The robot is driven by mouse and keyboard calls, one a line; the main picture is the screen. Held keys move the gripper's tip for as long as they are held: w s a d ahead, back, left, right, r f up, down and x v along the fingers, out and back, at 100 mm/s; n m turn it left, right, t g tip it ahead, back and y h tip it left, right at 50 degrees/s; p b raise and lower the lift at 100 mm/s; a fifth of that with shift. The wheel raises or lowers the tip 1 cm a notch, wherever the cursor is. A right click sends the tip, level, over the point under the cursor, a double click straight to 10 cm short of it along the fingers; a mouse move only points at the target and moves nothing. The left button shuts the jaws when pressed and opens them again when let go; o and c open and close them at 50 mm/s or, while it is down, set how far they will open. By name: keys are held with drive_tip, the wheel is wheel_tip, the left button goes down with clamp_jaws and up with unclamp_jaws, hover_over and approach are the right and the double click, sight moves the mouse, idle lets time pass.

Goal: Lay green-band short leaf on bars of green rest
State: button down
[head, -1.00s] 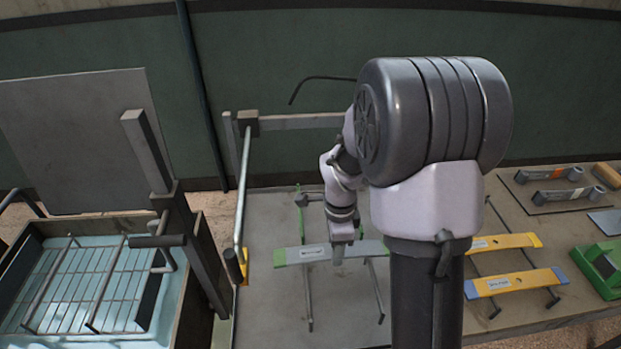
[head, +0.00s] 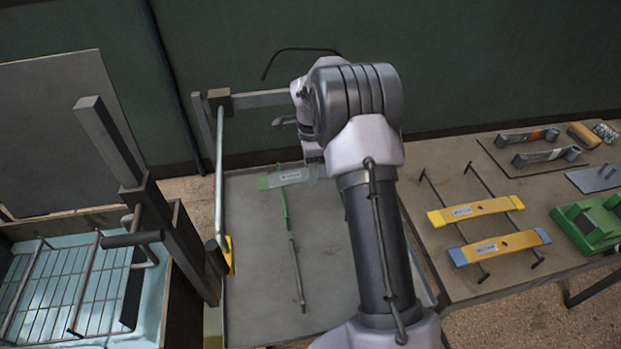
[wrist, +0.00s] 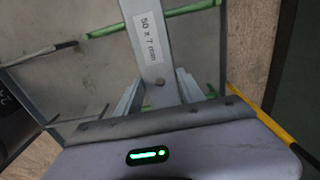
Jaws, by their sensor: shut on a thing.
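The short grey leaf (head: 292,176) has a green band at its left end and a white label. In the wrist view the leaf (wrist: 147,22) runs up from between my fingers, its label reading 50 x 7 mm. My gripper (wrist: 160,95) is shut on it. In the head view my arm hides the gripper and the leaf's right part. The rest has dark bars with green far stretches; its left bar (head: 283,210) runs under the leaf near the green end. In the wrist view the leaf crosses above a green bar (wrist: 190,15). I cannot tell whether they touch.
A yellow-ended post and rail (head: 219,170) stand left of the rest. Beyond it is a basin with a wire rack (head: 50,290). On the right table, two yellow leaves (head: 475,210) lie on bars near a green block (head: 590,222).

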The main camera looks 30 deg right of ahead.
drive_tip(key=shift+w+f+b, duration=0.15)
drive_tip(key=shift+f+b, duration=0.5)
drive_tip(key=shift+f, duration=1.1)
drive_tip(key=shift+f, duration=0.1)
drive_tip(key=shift+f+b, duration=0.35)
drive_tip(key=shift+b, duration=0.05)
drive_tip(key=shift+f, duration=0.1)
drive_tip(key=c, duration=0.7)
unclamp_jaws()
